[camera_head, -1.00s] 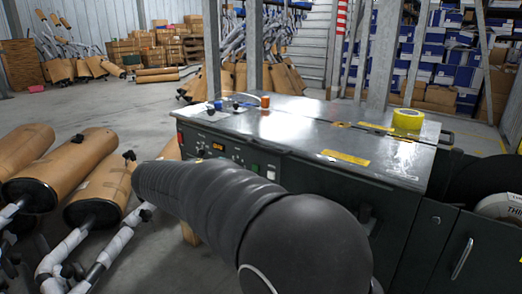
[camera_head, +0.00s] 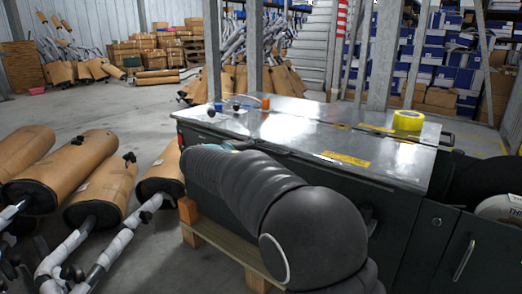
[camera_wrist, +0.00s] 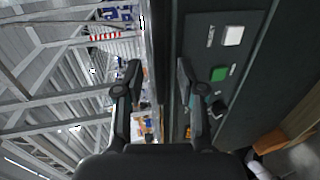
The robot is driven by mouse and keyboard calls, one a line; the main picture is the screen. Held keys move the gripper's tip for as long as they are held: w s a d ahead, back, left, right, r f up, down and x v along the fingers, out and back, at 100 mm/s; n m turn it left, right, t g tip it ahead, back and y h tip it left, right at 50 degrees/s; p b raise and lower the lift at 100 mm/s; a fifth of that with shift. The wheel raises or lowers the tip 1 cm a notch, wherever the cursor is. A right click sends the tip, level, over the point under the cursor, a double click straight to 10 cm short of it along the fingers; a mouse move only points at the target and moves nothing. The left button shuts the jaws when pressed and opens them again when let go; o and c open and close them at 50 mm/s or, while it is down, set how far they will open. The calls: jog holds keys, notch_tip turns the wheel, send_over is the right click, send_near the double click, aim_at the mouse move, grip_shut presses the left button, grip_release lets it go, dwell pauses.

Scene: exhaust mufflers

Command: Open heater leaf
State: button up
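A dark machine (camera_head: 330,200) with a shiny metal top (camera_head: 290,125) stands at the centre right of the head view. Which part of it is the heater leaf is not clear. In the wrist view, its control panel (camera_wrist: 215,70) fills the right side, with a white RESET button (camera_wrist: 232,36) and a green button (camera_wrist: 218,74). My gripper (camera_wrist: 157,75) is open and empty. Its fingers straddle the dark edge strip beside the panel, the right one in front of the panel. Contact cannot be told.
Brown mufflers (camera_head: 75,165) with wrapped pipes lie on the floor at the left. Steel posts (camera_head: 212,50) stand behind the machine.

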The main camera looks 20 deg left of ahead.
jog(key=shift+x, duration=1.15)
grip_shut()
